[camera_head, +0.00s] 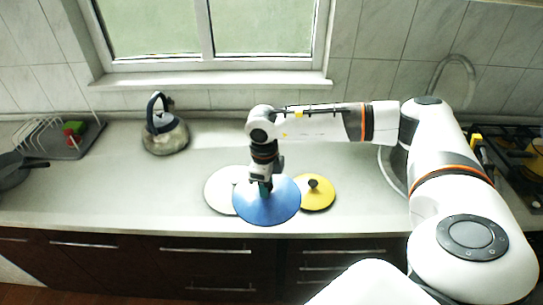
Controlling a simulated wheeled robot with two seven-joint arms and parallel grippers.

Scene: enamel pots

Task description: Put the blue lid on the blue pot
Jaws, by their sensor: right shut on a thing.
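The blue lid (272,208) is a wide shallow cone near the front edge of the counter. My right gripper (265,187) points down and is shut on the top of the blue lid, hiding its knob. The lid looks roughly level and overlaps the counter edge in the picture; how high it is held is hard to tell. A white lid (216,192) lies to its left, partly covered by it. A yellow lid (317,196) with a dark knob lies to its right. I see no blue pot. My left gripper is not in view.
A kettle (165,136) stands at the back left of the counter (120,195). A dish rack (75,140) and a dark pan (15,175) are at the far left. A sink tap (462,70) and a stove with a yellow pot (536,155) are at the right.

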